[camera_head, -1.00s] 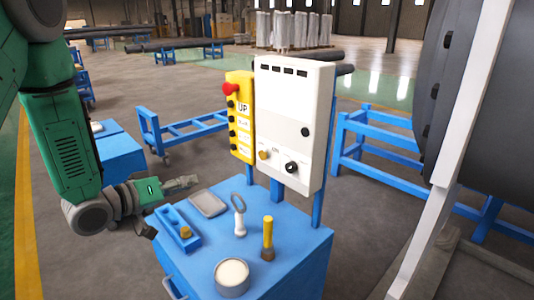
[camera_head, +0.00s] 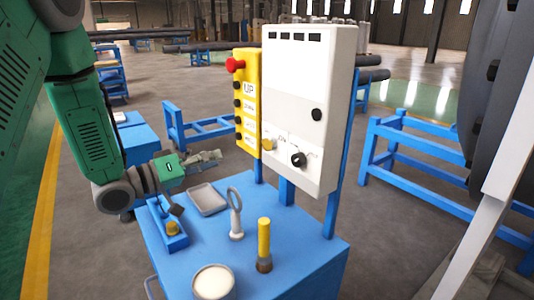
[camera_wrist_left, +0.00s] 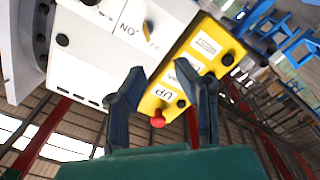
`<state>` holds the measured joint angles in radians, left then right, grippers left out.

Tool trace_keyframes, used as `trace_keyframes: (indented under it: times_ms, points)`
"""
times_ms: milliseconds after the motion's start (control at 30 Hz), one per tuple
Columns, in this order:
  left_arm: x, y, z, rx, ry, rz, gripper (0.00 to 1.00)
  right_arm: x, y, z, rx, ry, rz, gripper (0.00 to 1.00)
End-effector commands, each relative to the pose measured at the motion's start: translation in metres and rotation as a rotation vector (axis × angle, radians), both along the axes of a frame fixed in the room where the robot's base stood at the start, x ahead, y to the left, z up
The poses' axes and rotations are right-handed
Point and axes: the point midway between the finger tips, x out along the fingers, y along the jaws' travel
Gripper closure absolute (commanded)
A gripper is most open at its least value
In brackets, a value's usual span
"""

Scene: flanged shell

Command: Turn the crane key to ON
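The white control panel (camera_head: 305,100) stands upright on the blue cart, with a black rotary knob (camera_head: 298,159) low on its face. A small brass-coloured key or switch (camera_head: 268,144) sits left of that knob. In the left wrist view the panel (camera_wrist_left: 90,55) appears upside down, with an ON label near a yellowish key (camera_wrist_left: 148,30). My left gripper (camera_head: 212,157) is left of the panel, apart from it. In the left wrist view its two fingers (camera_wrist_left: 158,82) are spread with nothing between them. My right gripper is not in view.
A yellow button box (camera_head: 247,105) with a red button is beside the panel. The blue cart top (camera_head: 300,262) holds a grey tray (camera_head: 207,199), a ring-handled tool (camera_head: 236,222), a yellow-handled tool (camera_head: 264,240) and a round tin (camera_head: 213,283). A large dark cylinder stands at right.

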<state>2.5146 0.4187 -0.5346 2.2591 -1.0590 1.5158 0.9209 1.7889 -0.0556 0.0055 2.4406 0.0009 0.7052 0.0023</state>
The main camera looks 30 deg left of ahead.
Motion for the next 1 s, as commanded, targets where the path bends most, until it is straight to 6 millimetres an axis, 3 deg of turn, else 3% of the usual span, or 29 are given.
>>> trace_keyframes:
  times_ms: [167, 300, 600, 800, 1000]
  points:
    - [0.019, -0.019, 0.005, 0.011, -0.002, -0.006, 0.74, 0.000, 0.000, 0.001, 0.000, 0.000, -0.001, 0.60]
    - [0.047, -0.032, 0.005, 0.015, -0.002, -0.007, 0.74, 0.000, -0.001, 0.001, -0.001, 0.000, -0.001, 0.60]
    - [0.102, -0.042, 0.001, 0.001, -0.002, -0.004, 0.74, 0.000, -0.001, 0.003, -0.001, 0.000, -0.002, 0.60]
    - [0.121, -0.050, 0.001, 0.002, -0.001, -0.002, 0.74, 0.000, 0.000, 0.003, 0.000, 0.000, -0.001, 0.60]
    - [0.126, -0.059, 0.003, 0.006, 0.000, -0.002, 0.74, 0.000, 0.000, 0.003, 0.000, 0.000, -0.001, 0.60]
